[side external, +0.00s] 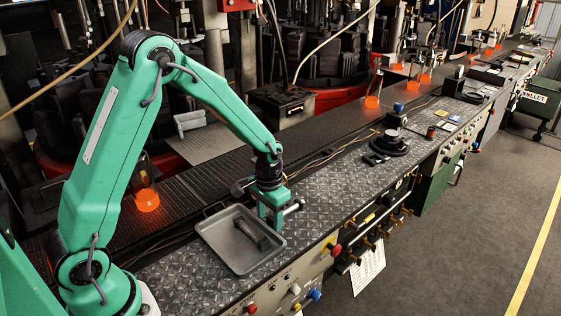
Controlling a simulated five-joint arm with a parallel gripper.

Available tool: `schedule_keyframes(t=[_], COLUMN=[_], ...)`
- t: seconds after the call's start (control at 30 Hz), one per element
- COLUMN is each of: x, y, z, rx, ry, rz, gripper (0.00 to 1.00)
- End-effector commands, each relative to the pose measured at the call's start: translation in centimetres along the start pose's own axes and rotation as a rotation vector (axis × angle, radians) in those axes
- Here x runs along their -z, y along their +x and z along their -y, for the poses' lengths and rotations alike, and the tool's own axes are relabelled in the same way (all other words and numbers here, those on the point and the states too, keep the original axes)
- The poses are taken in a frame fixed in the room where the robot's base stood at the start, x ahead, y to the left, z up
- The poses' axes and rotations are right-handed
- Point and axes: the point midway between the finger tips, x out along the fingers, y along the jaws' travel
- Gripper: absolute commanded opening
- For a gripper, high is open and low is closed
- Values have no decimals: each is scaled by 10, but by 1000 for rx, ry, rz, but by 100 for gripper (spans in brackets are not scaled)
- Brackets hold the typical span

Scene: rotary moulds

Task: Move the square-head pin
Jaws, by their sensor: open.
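A metal tray (213,240) with a raised rim sits on the diamond-plate bench top. A dark grey bar with a blocky end (250,234) lies aslant in it; it looks like the square-head pin, though its head is too small to make out surely. My green gripper (272,222) points down at the tray's right edge, just right of the bar. Its jaws are open. A light grey piece (295,205) shows at the gripper's right side; I cannot tell whether it belongs to the gripper. The gap between the fingers is partly hidden.
A black round fixture (390,144) stands farther along the bench, with a small dark-and-red cylinder (430,132) beyond it. Glowing orange pieces (146,201) stand along the track behind. The control panel with knobs (335,249) drops from the front edge. Plate between tray and fixture is clear.

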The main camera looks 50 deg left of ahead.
Motion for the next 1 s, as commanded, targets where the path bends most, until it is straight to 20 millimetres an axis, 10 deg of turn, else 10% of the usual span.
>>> schedule_keyframes(t=[0.5,1.0], x=[1,0], y=[-60,-70], z=[0,0], rx=[0,0], ry=[0,0], rz=[-4,-2], gripper=[51,51])
